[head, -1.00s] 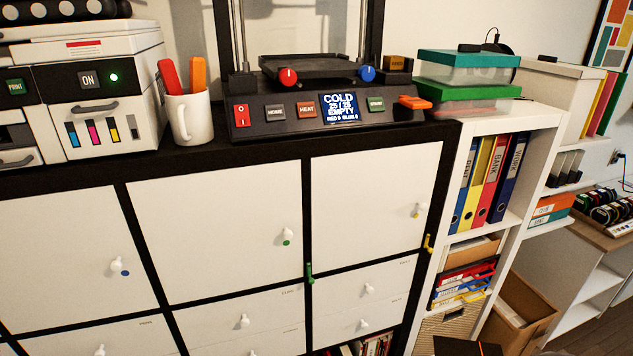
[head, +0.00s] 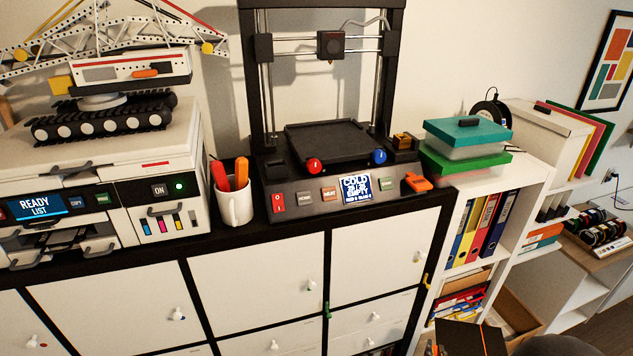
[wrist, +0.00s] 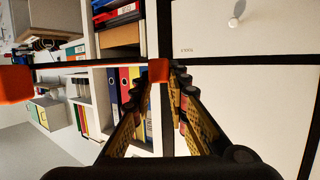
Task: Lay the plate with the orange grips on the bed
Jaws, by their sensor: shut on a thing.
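The printer's black bed (head: 325,137) is bare and lies level between the uprights of the printer frame, above a console with a red knob (head: 313,166) and a blue knob (head: 379,156). A dark flat plate (head: 456,337) with orange bits shows at the bottom edge of the head view, in front of the shelves and partly cut off. In the wrist view my gripper (wrist: 158,78) is shut on an orange grip (wrist: 158,70). Another orange grip (wrist: 15,85) shows at the left edge. The plate's face is hardly visible there.
A mug (head: 235,207) with red and orange tools stands left of the console. A white printer (head: 160,195) carries a model crane. Green-lidded boxes (head: 466,160) stand to the right. The print head (head: 331,44) hangs high above the bed. An orange lever (head: 417,183) sticks out at the console's right.

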